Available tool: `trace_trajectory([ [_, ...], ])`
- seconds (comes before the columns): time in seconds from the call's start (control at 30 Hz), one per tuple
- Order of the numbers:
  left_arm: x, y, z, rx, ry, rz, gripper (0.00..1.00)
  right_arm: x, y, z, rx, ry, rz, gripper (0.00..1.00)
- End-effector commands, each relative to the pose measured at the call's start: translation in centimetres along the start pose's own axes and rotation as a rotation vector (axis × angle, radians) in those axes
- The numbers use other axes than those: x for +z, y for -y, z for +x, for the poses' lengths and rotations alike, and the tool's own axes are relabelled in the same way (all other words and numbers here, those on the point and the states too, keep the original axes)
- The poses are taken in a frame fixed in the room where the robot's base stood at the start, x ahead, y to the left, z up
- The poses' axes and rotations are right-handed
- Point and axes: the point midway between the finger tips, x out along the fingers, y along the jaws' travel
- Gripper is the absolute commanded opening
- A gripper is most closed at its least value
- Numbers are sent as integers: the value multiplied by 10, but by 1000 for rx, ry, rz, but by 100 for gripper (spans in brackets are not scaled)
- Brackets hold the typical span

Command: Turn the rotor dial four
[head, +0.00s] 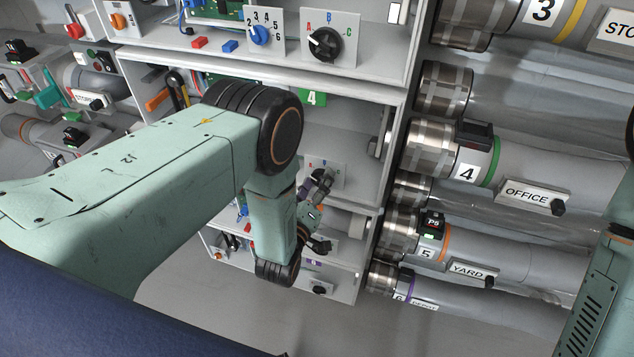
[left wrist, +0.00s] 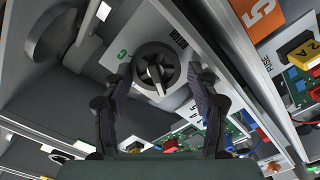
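The rotor dial of the bay with the green 4 label (head: 312,97) is a round black knob on a pale plate (head: 338,172). In the left wrist view the black dial (left wrist: 153,67) fills the centre, its raised bar running up and down. A green C shows on the plate left of it. My left gripper (head: 321,183) is at this plate in the head view, partly hiding the dial. In the left wrist view the gripper (left wrist: 160,75) is open, one finger on each side of the dial. Finger contact cannot be told. My right gripper is out of view.
Above is another bay with a black A-B-C dial (head: 325,44) and a blue numbered knob (head: 260,34). Tube 4 (head: 540,165), marked OFFICE, and tube 5 (head: 530,255), marked YARD, run to the right. An orange 5 label (left wrist: 264,14) shows in the wrist view.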

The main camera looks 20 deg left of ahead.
Motion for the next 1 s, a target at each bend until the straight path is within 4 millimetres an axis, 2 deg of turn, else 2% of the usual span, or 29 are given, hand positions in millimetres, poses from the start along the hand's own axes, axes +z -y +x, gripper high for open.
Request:
trace_trajectory([
  [0.27,2,-2,2,2,1,0,58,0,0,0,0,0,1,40],
  [0.73,1,-1,1,-1,0,0,18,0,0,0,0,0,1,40],
  [1.0,2,-1,1,0,2,29,17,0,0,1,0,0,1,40],
])
